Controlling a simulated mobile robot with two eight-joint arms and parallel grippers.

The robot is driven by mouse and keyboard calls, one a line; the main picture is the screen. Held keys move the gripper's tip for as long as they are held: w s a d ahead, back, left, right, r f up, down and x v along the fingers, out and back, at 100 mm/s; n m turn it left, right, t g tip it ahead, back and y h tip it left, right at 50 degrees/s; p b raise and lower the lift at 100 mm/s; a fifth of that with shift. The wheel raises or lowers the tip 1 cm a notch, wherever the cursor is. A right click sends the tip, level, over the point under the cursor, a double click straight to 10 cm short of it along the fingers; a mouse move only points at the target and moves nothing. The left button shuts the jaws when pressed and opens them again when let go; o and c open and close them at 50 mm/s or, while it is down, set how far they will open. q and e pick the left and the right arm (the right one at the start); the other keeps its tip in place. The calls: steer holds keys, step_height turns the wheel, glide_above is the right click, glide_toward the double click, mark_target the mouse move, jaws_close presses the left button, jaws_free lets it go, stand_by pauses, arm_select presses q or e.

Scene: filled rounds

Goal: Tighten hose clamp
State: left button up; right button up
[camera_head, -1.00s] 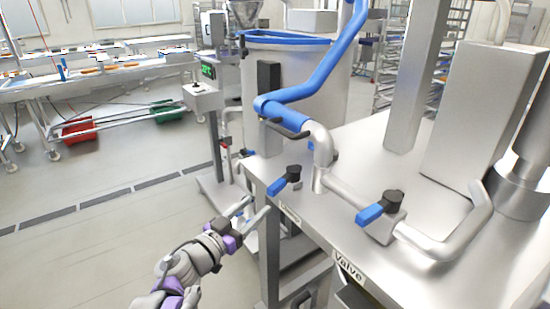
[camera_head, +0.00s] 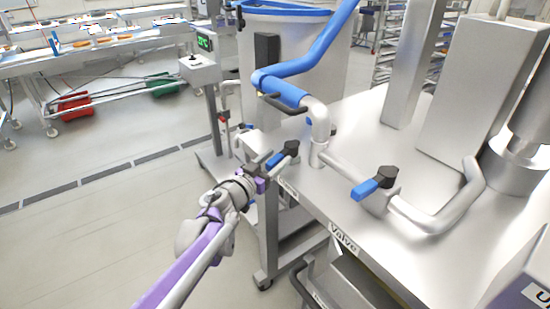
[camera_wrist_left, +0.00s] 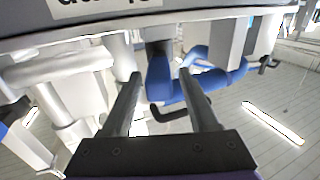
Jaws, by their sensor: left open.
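The blue hose (camera_head: 318,62) runs down to a blue sleeve (camera_head: 283,91) at the end of the bent steel pipe. A black lever (camera_head: 284,106) sits at this joint, which looks like the hose clamp. My left gripper (camera_head: 256,149) is open and empty, below and left of the joint, close to the near blue-handled valve (camera_head: 283,155). In the left wrist view, my two fingers (camera_wrist_left: 159,74) stand apart with a blue part (camera_wrist_left: 160,78) between or beyond them; I cannot tell how far. A black hooked lever (camera_wrist_left: 168,115) shows there too. My right gripper is out of view.
A second blue-handled valve (camera_head: 375,185) sits on the steel pipe over the metal table (camera_head: 365,140). The table's front edge carries labels, one reading Valve (camera_head: 345,238). A large steel vessel (camera_head: 325,50) stands behind.

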arm_select(q)
jaws_close()
stand_by(0.3)
stand_by(1.1)
